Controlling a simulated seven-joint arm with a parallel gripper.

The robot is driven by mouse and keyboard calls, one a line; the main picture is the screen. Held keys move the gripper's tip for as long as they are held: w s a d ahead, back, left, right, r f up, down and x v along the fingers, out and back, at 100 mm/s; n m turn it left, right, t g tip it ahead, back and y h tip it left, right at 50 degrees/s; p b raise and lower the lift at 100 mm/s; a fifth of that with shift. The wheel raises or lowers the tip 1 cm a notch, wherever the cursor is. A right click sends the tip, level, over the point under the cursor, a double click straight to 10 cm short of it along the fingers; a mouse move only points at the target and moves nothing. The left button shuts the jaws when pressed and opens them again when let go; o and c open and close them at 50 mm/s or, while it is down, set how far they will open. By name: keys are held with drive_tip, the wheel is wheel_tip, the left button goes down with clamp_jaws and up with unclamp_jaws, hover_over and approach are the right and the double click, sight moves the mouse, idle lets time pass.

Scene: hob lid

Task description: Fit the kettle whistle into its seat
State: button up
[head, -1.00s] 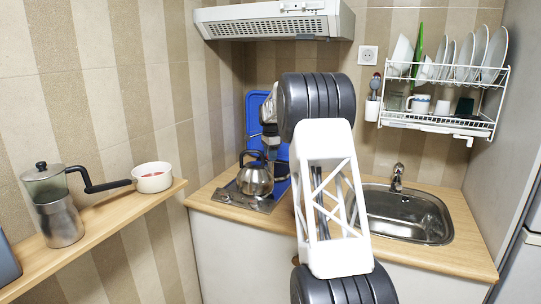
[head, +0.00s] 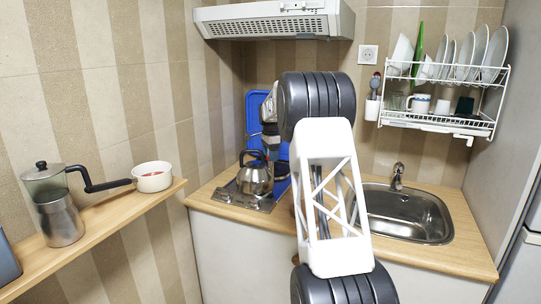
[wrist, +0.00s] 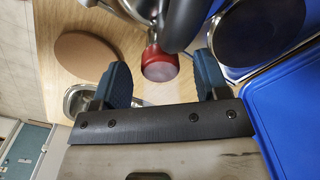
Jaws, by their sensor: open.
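The steel kettle (head: 255,180) with its dark handle stands on the hob at the back left of the counter in the head view. In the wrist view only part of the kettle shows at the top, its dark handle (wrist: 184,22) cutting across. A red cylindrical piece, seemingly the whistle (wrist: 160,66), shows beside the kettle. My gripper (wrist: 160,63) is open, its two blue-grey fingers on either side of the red piece with gaps visible. I cannot tell whether the whistle sits in its seat. In the head view my arm hides most of the gripper.
The blue hob lid (head: 257,113) stands upright behind the kettle; a blue panel (wrist: 292,115) fills the wrist view's right. A dark round pan-like disc (wrist: 257,30) and a brown round board (wrist: 86,56) lie nearby. The sink (head: 407,215) is to the right.

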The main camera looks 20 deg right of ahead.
drive_tip(key=shift+r, duration=3.9)
drive_tip(key=shift+s+a+r, duration=0.25)
drive_tip(key=s+a+r+n, duration=0.3)
drive_tip(key=s+a, duration=0.3)
drive_tip(key=s, duration=0.6)
drive_tip(key=s+a+r+n+t, duration=0.1)
drive_tip(key=s+a+r+n, duration=0.3)
drive_tip(key=s, duration=0.8)
drive_tip(key=s+a+r+n, duration=0.25)
drive_tip(key=s+a, duration=0.45)
drive_tip(key=s, duration=0.5)
drive_tip(key=s+a+f+n, duration=0.2)
drive_tip(key=s+f, duration=0.2)
drive_tip(key=s, duration=0.8)
drive_tip(key=s+a+f+n+t, duration=0.1)
drive_tip(key=s+a+f+n, duration=0.2)
drive_tip(key=s, duration=0.9)
drive_tip(key=s+a+f+n, duration=0.2)
drive_tip(key=s+f, duration=0.5)
drive_tip(key=s, duration=0.6)
drive_tip(key=shift+a+n+t, duration=0.2)
drive_tip(key=shift+n+t, duration=0.1)
drive_tip(key=shift+n, duration=0.35)
